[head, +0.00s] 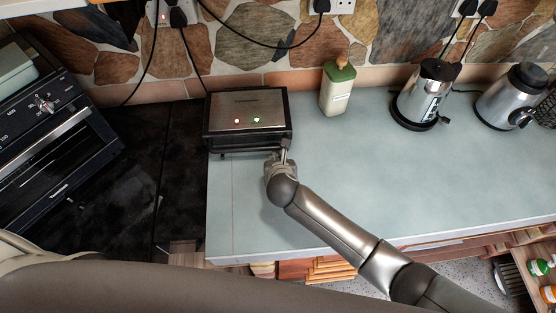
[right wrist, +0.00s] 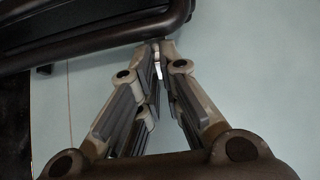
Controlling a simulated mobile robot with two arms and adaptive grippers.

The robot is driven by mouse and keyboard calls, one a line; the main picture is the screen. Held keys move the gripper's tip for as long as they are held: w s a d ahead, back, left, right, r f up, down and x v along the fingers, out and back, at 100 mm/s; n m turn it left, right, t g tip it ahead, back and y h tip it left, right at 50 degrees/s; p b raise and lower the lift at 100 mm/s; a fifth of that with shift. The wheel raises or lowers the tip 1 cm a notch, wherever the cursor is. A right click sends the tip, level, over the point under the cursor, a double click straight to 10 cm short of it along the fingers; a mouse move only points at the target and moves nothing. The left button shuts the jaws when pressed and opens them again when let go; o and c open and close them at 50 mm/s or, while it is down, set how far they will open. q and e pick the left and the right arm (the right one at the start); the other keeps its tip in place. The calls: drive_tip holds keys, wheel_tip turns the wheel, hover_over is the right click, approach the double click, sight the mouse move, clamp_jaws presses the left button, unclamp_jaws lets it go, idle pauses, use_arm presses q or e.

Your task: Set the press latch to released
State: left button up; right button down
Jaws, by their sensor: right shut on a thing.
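The press (head: 248,113) is a dark box with a brushed metal lid, and it stands closed at the left end of the counter. A red light and a green light show on its lid. My right gripper (head: 283,154) is at its front right corner. In the right wrist view the fingertips (right wrist: 157,48) meet just below the press's dark rounded edge (right wrist: 110,25). They are shut on a small pale metal piece (right wrist: 157,71), which looks like the latch. The fingers hide most of it, so its setting cannot be made out. My left gripper is not in view.
A green-lidded bottle (head: 337,90) stands right of the press. A kettle (head: 425,95) and a blender-like appliance (head: 508,97) stand farther right. A dark oven (head: 52,145) is at the left. The pale counter (head: 400,170) is clear in the middle. Cords hang along the stone wall.

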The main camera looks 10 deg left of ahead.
idle(0.3)
drive_tip(key=c, duration=1.6)
unclamp_jaws()
drive_tip(key=v, duration=1.2)
